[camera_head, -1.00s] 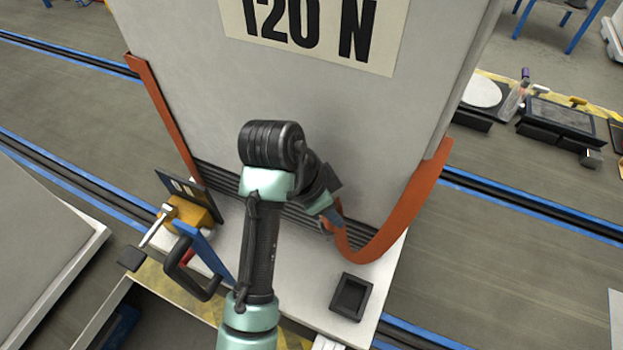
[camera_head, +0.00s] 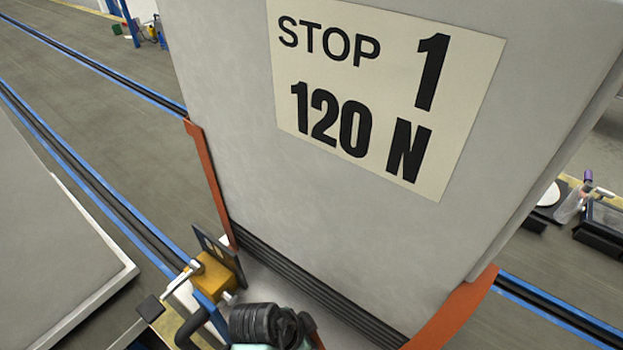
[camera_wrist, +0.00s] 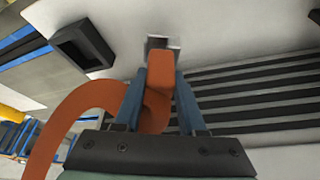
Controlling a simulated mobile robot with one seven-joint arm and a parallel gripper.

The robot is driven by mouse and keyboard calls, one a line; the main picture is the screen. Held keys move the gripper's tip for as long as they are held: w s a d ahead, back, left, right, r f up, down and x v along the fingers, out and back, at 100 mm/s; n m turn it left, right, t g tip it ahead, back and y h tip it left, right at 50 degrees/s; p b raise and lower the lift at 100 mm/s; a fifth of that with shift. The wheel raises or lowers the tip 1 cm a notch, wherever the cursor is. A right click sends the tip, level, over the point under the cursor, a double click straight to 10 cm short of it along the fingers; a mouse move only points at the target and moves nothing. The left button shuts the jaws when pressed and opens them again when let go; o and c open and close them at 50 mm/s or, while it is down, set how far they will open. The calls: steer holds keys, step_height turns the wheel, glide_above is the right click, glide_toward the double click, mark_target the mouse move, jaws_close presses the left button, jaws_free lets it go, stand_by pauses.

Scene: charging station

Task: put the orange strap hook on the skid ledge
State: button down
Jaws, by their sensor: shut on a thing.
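In the wrist view my gripper (camera_wrist: 163,85) is shut on the end of the orange strap hook (camera_wrist: 160,72), which sits between its two blue fingers. The orange strap (camera_wrist: 68,115) curves away from it to the left. The hook end lies over the pale skid ledge (camera_wrist: 230,30), close to a small bright metal patch (camera_wrist: 163,42); I cannot tell whether they touch. In the head view my arm is cut off at the bottom edge and the fingers are hidden. The strap (camera_head: 455,312) shows there along the cabinet's lower right corner.
The grey cabinet (camera_head: 340,205) with a "STOP 1 120 N" sign (camera_head: 385,95) rises above the ledge. Black slats (camera_wrist: 265,95) run along its foot. A black square holder (camera_wrist: 83,42) sits on the ledge. A yellow block with a lever (camera_head: 215,275) stands at the left.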

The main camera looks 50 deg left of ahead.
steer(key=shift+f+b, duration=0.3)
steer(key=shift+f, duration=1.65)
steer(key=shift+f, duration=0.1)
steer(key=shift+c, duration=2.4)
jaws_free()
steer(key=shift+s+r, duration=0.1)
steer(key=shift+r, duration=0.45)
steer(key=p+v, duration=0.2)
steer(key=v, duration=0.9)
